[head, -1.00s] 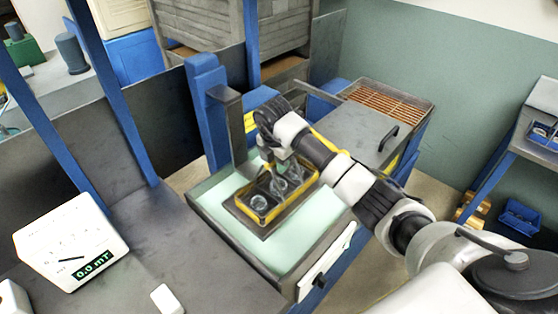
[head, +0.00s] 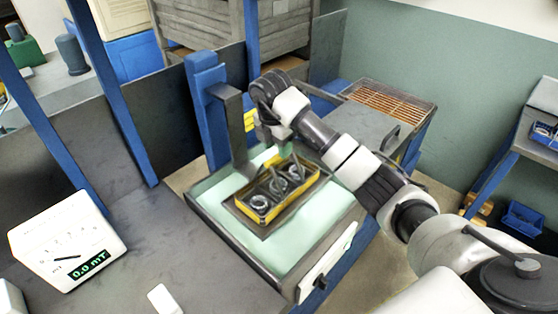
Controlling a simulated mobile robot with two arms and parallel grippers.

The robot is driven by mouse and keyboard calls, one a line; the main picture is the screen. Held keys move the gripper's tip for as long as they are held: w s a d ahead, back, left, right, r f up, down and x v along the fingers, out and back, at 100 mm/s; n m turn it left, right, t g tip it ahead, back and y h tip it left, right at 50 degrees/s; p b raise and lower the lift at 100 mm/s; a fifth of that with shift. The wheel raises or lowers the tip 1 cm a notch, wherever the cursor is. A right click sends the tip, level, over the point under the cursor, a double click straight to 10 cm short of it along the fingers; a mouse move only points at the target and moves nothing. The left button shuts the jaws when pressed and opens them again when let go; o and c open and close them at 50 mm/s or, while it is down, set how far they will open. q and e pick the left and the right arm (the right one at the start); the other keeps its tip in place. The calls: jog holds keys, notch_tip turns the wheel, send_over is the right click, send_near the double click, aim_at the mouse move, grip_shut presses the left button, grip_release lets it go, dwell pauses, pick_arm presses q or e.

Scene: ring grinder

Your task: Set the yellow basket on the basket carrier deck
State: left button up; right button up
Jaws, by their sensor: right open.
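The yellow basket (head: 290,207) holds several metal rings in its compartments. It sits on a dark plate (head: 264,234) on the pale green deck (head: 297,252) in the middle of the head view. My right gripper (head: 284,150) is open and empty, above the basket's far side and apart from it. Its fingers are small and partly hidden by my arm. My left gripper is not in view. I cannot tell whether the dark plate is part of a carrier.
A dark post (head: 235,130) on a blue frame stands just behind the basket. A grey cover with a black handle (head: 390,138) and an orange grating (head: 392,102) lie at the back right. A white meter (head: 68,240) stands on the grey bench at left.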

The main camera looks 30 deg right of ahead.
jog(key=r, duration=0.4)
jog(key=r+p, duration=0.1)
jog(key=r, duration=0.1)
jog(key=shift+s+a, duration=0.15)
jog(key=shift+a, duration=0.15)
